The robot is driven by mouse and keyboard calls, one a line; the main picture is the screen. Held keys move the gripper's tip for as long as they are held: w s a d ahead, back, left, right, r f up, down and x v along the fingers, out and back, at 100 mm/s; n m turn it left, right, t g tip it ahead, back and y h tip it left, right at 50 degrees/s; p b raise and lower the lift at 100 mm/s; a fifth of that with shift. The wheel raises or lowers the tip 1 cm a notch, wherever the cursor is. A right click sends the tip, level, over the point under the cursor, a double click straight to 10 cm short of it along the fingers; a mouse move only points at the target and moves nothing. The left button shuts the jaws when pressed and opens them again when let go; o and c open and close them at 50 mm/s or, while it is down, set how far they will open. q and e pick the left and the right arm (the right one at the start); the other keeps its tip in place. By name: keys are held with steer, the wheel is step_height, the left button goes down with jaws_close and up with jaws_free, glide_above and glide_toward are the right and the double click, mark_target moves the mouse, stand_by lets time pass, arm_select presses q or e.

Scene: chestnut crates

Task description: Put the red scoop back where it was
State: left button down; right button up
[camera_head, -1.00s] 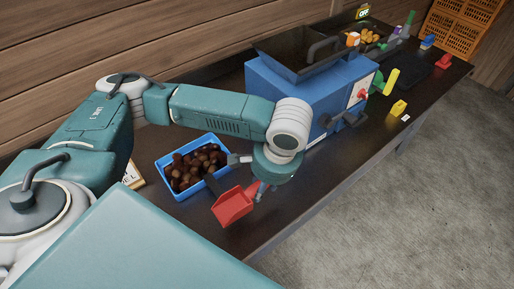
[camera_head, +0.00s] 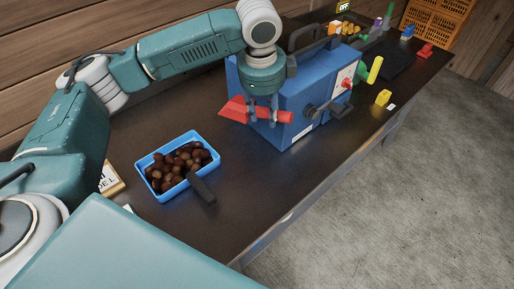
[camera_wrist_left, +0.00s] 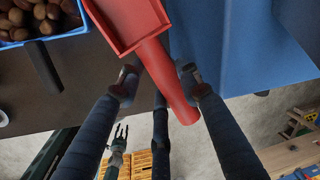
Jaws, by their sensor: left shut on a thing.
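The red scoop (camera_head: 236,109) is in my left gripper (camera_head: 262,121), held above the table in front of the blue machine. The gripper is shut on its handle.
A yellow block (camera_head: 383,97), a red item (camera_head: 425,50) and orange crates (camera_head: 440,20) are farther right. The dark table (camera_head: 240,190) is clear right of the tray.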

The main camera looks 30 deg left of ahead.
arm_select(q)
steer(key=s+x, duration=0.1)
steer(key=x, duration=0.4)
steer(key=s+x, duration=0.1)
steer(key=x, duration=0.3)
steer(key=s+p+x, duration=0.1)
steer(key=x, duration=0.4)
steer(key=shift+d+f, duration=0.1)
steer(key=shift+f, duration=0.75)
arm_select(e)
steer(key=shift+s+d+r, duration=0.45)
steer(key=shift+s+r, duration=0.15)
steer(key=shift+s, duration=0.05)
arm_select(q)
steer(key=shift+f, duration=0.1)
steer(key=c, duration=1.2)
jaws_free()
arm_select(e)
steer(key=shift+a, duration=0.2)
